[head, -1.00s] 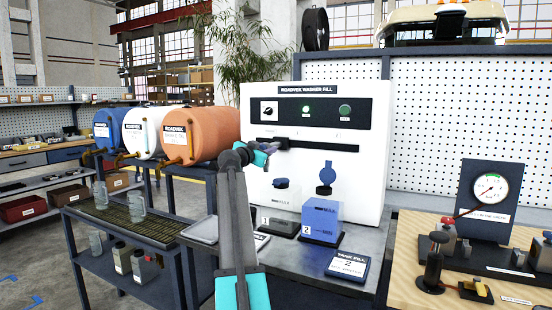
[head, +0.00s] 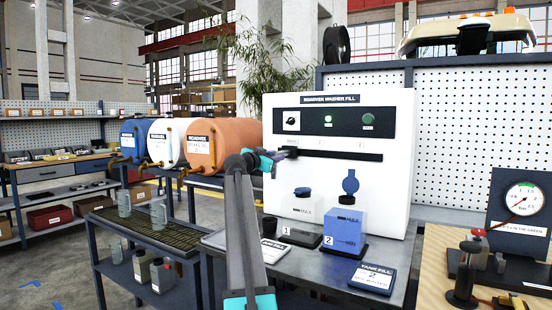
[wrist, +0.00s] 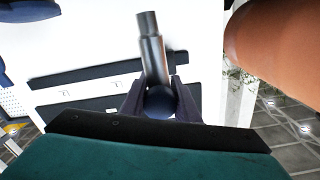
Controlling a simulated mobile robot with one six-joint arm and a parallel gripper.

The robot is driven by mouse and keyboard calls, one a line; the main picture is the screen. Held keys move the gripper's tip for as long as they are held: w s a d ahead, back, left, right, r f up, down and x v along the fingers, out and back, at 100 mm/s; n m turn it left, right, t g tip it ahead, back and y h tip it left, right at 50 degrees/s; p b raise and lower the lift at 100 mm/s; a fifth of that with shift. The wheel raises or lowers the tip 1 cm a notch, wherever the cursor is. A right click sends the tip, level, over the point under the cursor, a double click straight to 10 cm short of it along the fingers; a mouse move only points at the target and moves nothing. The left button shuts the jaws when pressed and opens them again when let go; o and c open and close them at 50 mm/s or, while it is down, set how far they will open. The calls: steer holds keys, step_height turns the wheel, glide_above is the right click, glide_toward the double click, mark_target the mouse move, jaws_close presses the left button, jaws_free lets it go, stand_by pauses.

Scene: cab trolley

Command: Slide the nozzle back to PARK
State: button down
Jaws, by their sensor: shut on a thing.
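The white washer-fill machine (head: 395,190) has a dark horizontal slot (head: 345,156) under its control panel. My gripper (head: 270,158) is at the left end of this slot, by the leftmost label, which is too small to read surely. In the wrist view my gripper (wrist: 161,98) is shut on the dark round knob (wrist: 161,103) of the nozzle. The nozzle's grey metal tube (wrist: 150,45) sticks out beyond the fingers. In the head view the nozzle (head: 288,152) is small and partly hidden by my gripper.
Below the slot stand tank 1 (head: 303,207) and blue tank 2 (head: 345,225), its blue cap raised. A "TANK FILL 2" card (head: 373,277) lies in front. Orange (head: 225,143), white and blue drums are to the left. A gauge board (head: 520,200) is at right.

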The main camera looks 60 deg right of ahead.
steer(key=c, duration=1.4)
jaws_free()
steer(key=shift+w+a, duration=0.1)
steer(key=shift+w, duration=0.25)
steer(key=shift+o, duration=0.2)
steer(key=shift+s, duration=0.1)
steer(key=shift+a, duration=0.1)
steer(key=a, duration=1.3)
steer(key=shift+s+a, duration=0.25)
steer(key=shift+s, duration=0.15)
